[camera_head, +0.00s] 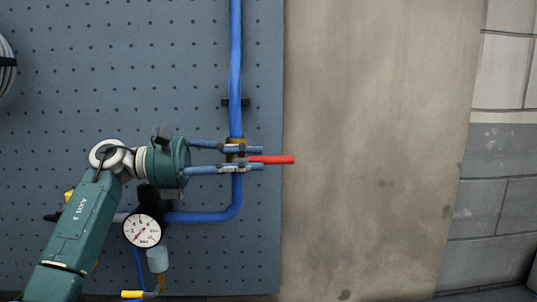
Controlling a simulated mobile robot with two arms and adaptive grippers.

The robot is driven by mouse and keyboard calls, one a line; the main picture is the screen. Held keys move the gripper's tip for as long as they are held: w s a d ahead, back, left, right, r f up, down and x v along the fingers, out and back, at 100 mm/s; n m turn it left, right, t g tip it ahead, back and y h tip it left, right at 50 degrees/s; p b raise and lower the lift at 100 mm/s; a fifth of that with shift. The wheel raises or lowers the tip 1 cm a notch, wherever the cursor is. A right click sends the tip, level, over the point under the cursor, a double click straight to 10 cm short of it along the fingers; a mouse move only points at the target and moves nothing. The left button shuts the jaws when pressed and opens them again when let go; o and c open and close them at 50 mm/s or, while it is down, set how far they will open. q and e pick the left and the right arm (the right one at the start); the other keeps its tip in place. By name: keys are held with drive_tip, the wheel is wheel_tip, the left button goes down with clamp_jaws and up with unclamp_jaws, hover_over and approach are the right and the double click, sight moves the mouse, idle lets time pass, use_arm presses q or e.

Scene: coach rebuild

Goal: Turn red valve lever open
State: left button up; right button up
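The red valve lever (272,160) points to the right, roughly level, from a valve on the vertical blue pipe (236,70). A brass fitting (236,142) shows at the valve. My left gripper (262,159) reaches in from the left, with one finger above the lever and one below it. The fingers are apart, and a gap shows between them and the lever. Part of the valve body is hidden behind the fingers. The lever's red end sticks out past the fingertips. My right gripper is not in view.
A round pressure gauge (142,230) sits below my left wrist, near a bend in the blue pipe. A small yellow handle (132,294) is at the bottom. The grey pegboard (130,70) is behind. The bare wall (375,120) to the right is clear.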

sight(269, 161)
use_arm(q)
drive_tip(key=shift+d+p, duration=0.45)
drive_tip(key=shift+d, duration=1.55)
clamp_jaws()
